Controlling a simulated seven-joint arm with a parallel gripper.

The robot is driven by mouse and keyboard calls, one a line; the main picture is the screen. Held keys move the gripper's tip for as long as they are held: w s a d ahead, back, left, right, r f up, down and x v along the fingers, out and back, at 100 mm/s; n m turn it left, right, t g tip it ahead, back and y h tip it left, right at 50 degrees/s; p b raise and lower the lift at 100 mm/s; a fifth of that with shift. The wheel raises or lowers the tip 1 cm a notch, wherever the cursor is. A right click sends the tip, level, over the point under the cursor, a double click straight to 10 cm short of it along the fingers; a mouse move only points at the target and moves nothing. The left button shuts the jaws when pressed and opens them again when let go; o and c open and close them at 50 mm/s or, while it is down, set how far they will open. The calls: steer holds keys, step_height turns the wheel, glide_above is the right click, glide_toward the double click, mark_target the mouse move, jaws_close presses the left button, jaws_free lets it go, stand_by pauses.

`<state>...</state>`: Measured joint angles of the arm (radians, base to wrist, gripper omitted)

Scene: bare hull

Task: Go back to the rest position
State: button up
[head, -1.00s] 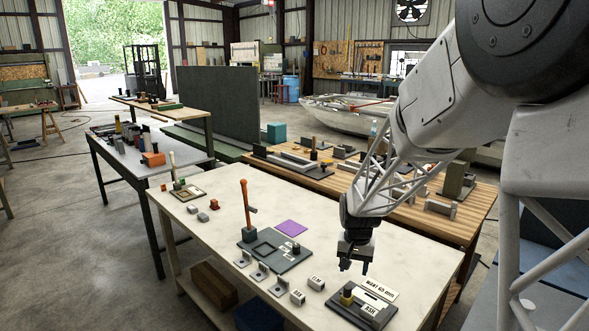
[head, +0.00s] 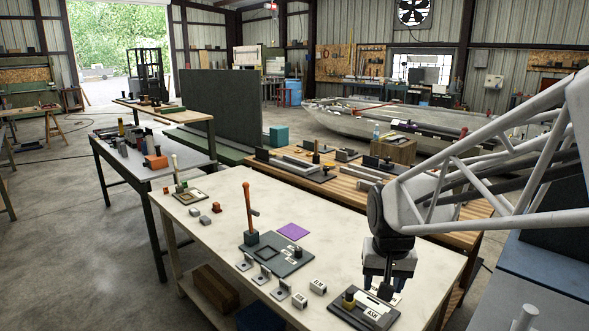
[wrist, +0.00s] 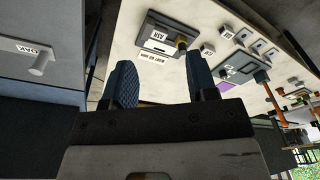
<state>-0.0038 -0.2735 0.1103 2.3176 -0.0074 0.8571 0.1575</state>
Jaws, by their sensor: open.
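My gripper (head: 385,285) hangs above the front right corner of the white table (head: 330,222), over the back of the dark plate labelled ASH (head: 362,309). In the wrist view my gripper (wrist: 160,85) has its two blue-grey fingers apart with nothing between them. Past the fingertips, the wrist view shows the ASH plate (wrist: 150,58) with its brass-coloured knob (wrist: 181,42). A white name strip lies beside the plate; in the head view my gripper partly hides it. From these views I cannot tell the exact height of the fingers over the table.
On the white table stand a dark fixture plate (head: 290,262) with an upright orange-handled tool (head: 248,208), a purple square (head: 293,231), and several small labelled blocks. A wooden bench (head: 345,185) with metal parts is behind. A blue-grey surface marked OAK (wrist: 25,60) is at the wrist view's left.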

steer(key=s+r+n+t, duration=0.1)
steer(key=s+r, duration=0.1)
steer(key=s, duration=1.5)
steer(key=shift+s+d+r+n, duration=0.25)
steer(key=shift+s+r+n, duration=0.05)
steer(key=shift+s+r, duration=0.1)
